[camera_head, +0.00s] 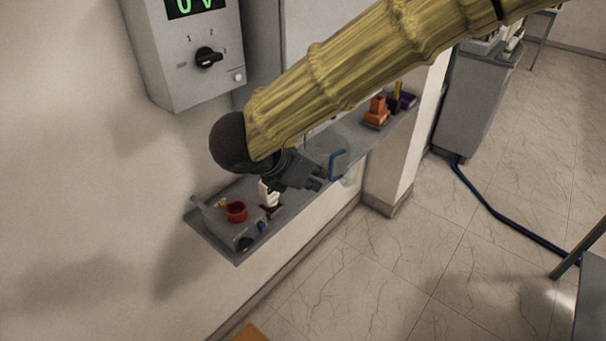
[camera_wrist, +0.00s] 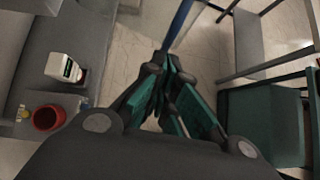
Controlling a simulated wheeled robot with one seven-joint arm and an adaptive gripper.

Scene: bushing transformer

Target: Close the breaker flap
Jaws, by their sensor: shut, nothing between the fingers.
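I cannot make out the breaker flap for sure in either view. A pale cabinet front (camera_head: 305,25) on the wall is partly hidden behind my yellow-sleeved arm. My gripper (camera_head: 318,180) is over the wall shelf, below and to the right of the grey control box (camera_head: 190,60). In the wrist view its fingers (camera_wrist: 168,85) are together with nothing between them. It is not seen touching a flap.
The shelf (camera_head: 222,232) holds a red cup (camera_head: 236,211), a white bottle (camera_head: 267,194) and small items. A blue-edged clear object (camera_head: 338,164) is beside my gripper. Orange and purple items (camera_head: 378,110) stand farther along. The tiled floor (camera_head: 400,270) is mostly open.

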